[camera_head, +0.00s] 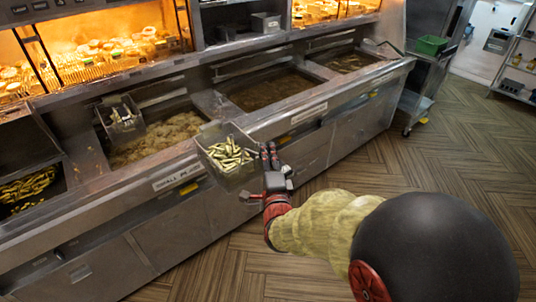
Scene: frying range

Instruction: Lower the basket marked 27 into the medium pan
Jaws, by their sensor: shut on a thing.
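My gripper (266,178) is shut on a wire basket (222,166) filled with fries or similar yellow pieces. The basket hangs at the front edge of the fryer counter, left of my gripper and roughly level. I cannot read a number on it. Three oil pans sit in the counter: a left pan (172,138) with foaming oil, a middle pan (268,91) with darker oil, and a right pan (350,61). The label plates on the counter front are too blurred to read surely. The basket is in front of the divider between the left and middle pans.
A second basket (121,118) hangs at the left pan's back left. A bin with yellow food (28,186) is at far left. Lit food shelves (95,50) stand behind. A cart with a green bin (431,45) is at right. The wooden floor at right is clear.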

